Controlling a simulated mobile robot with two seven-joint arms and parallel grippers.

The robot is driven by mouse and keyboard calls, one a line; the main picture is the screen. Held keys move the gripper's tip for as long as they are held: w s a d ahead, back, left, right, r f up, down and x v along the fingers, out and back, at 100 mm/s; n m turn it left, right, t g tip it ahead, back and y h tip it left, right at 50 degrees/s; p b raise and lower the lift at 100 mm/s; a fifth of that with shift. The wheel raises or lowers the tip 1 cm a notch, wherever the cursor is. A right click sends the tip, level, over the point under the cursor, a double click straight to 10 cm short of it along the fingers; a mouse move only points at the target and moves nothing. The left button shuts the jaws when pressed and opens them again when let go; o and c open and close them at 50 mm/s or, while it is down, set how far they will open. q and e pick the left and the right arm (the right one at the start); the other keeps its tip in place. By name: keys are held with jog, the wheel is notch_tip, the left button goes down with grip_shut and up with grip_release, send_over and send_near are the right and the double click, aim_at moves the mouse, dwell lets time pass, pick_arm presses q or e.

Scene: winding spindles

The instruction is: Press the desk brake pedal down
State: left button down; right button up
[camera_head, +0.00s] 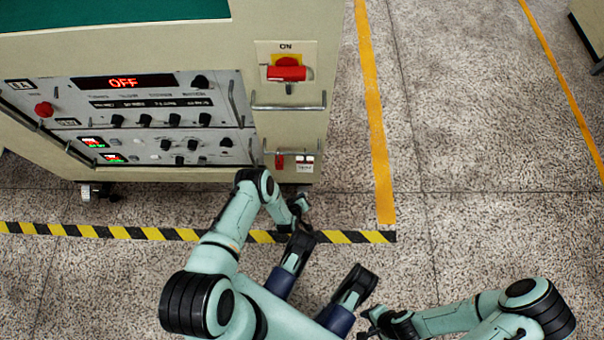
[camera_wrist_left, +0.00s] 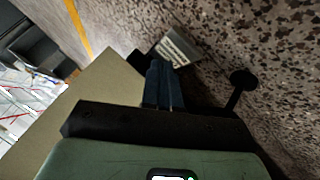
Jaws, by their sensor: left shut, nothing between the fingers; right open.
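The brake pedal, a small grey ribbed plate (camera_wrist_left: 180,47), shows in the left wrist view just beyond the tips of my left gripper (camera_wrist_left: 164,68). The dark fingers are shut with nothing between them. They overlap the pedal's near edge in this view; I cannot tell whether they touch it. In the head view my left arm reaches down at the front right corner of the desk (camera_head: 290,131), and I cannot make out the pedal there. My right gripper (camera_head: 369,320) is open and empty, low in the head view, well away from the desk.
The desk's front has a control panel (camera_head: 146,118) reading OFF, handles and a red ON switch (camera_head: 287,70). A yellow-black floor stripe (camera_head: 105,232) runs along its front. A dark round-ended stem (camera_wrist_left: 239,82) stands right of the pedal.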

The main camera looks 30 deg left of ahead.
pick_arm(q)
jog(key=shift+f, duration=0.15)
jog(key=shift+f, duration=0.3)
jog(key=shift+f, duration=1.2)
dwell(1.2)
jog(key=shift+r, duration=0.15)
jog(key=shift+r+p, duration=1.55)
jog(key=shift+r+p, duration=1.95)
jog(key=shift+r, duration=0.6)
jog(key=shift+f, duration=0.1)
